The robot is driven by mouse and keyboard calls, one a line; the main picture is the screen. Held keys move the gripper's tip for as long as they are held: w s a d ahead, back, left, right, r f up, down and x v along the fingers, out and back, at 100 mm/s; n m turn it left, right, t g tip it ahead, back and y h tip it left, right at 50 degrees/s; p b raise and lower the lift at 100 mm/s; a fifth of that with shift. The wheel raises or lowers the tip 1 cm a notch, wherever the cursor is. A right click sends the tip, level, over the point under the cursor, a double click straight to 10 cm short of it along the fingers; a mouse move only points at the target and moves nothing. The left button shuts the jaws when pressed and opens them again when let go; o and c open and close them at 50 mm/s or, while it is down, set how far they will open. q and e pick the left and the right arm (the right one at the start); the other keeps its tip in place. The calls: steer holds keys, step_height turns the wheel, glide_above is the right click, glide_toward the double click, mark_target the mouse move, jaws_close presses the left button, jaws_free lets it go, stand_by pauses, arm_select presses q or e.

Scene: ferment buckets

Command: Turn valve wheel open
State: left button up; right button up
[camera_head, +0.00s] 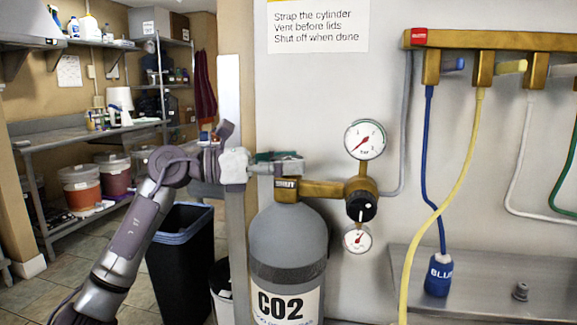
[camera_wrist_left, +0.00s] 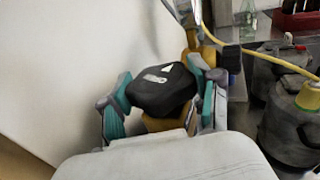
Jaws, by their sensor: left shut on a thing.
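The black valve wheel (camera_wrist_left: 160,90) carries a white arrow and mark. It lies between the teal-padded fingers of my left gripper (camera_wrist_left: 162,96) in the left wrist view. In the head view my left gripper (camera_head: 280,164) is shut on the wheel from the left, above the brass valve (camera_head: 320,189). The fingers hide most of the wheel there. A dark label reading "SHUT" shows just below the fingers. The grey CO2 cylinder (camera_head: 288,238) stands upright below the valve. My right gripper is not in view.
A regulator with an upper gauge (camera_head: 365,139), black knob (camera_head: 361,206) and lower gauge (camera_head: 357,239) sits right of the valve. A brass manifold (camera_head: 500,41) with colored hoses hangs at right. A black bin (camera_head: 180,262) and shelves stand at left.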

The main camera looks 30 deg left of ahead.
arm_select(q)
steer(key=shift+n+t+y, duration=0.7)
steer(key=shift+t+y, duration=0.2)
steer(key=shift+n+t+y+p, duration=0.75)
steer(key=shift+n+t+y, duration=0.15)
steer(key=shift+n+y, duration=0.25)
steer(key=shift+n+t+y, duration=0.25)
steer(key=shift+t+y, duration=0.05)
steer(key=shift+y, duration=0.15)
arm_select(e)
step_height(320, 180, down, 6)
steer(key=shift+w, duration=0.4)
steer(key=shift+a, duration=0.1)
arm_select(q)
steer(key=o, duration=1.2)
steer(key=shift+c, duration=0.2)
